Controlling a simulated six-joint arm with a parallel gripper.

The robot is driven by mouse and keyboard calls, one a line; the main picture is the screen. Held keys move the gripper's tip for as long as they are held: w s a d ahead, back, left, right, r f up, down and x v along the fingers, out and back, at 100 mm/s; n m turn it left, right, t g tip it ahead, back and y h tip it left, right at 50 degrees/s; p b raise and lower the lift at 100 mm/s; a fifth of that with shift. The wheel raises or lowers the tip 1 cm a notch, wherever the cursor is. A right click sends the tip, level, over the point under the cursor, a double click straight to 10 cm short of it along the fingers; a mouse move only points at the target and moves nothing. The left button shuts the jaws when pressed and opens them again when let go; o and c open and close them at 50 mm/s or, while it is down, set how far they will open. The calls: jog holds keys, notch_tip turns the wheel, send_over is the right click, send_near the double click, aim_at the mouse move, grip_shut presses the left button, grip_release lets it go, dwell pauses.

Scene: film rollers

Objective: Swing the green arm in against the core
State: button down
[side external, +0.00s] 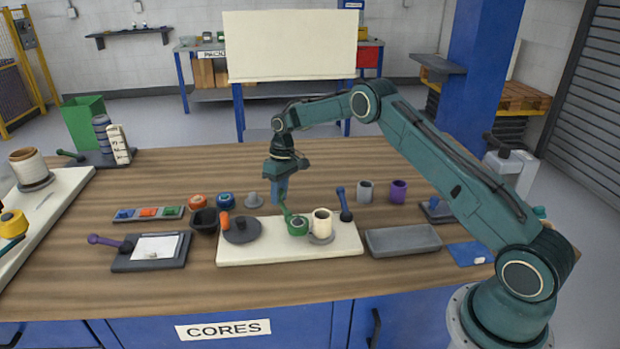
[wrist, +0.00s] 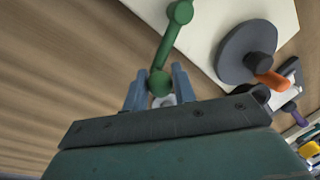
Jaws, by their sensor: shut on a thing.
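The green arm (side external: 297,226) has its round hub on the white board (side external: 262,252), and its bar points back toward my gripper. In the wrist view the green arm (wrist: 168,48) runs from its hub at the top to a round knob. My gripper (side external: 277,197) is shut on that knob end, with a blue-grey finger on each side (wrist: 159,88). The cream core (side external: 321,223) stands upright on a grey disc, just right of the green hub. The bar is swung away from the core. The core is not visible in the wrist view.
A grey disc with an orange handle (side external: 241,230) lies on the board, left of the hub. A dark blue lever (side external: 345,204) stands behind the core. A grey cup (side external: 365,191), purple cup (side external: 398,191) and grey tray (side external: 403,240) are to the right.

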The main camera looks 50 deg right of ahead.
jog(key=shift+w+a+r+n, duration=0.1)
jog(key=shift+w+a+n, duration=0.05)
jog(key=shift+a+n, duration=0.2)
dwell(0.4)
jog(key=c, duration=1.2)
grip_release()
jog(key=shift+o, duration=0.2)
jog(key=shift+d, duration=0.1)
jog(key=shift+w+d+r, duration=0.1)
jog(key=shift+d+r, duration=0.1)
jog(key=shift+r, duration=1)
jog(key=shift+d+r, duration=0.25)
jog(key=shift+r, duration=1)
jog(key=shift+w+d+r, duration=0.1)
jog(key=shift+d+r, duration=0.1)
jog(key=shift+r, duration=1)
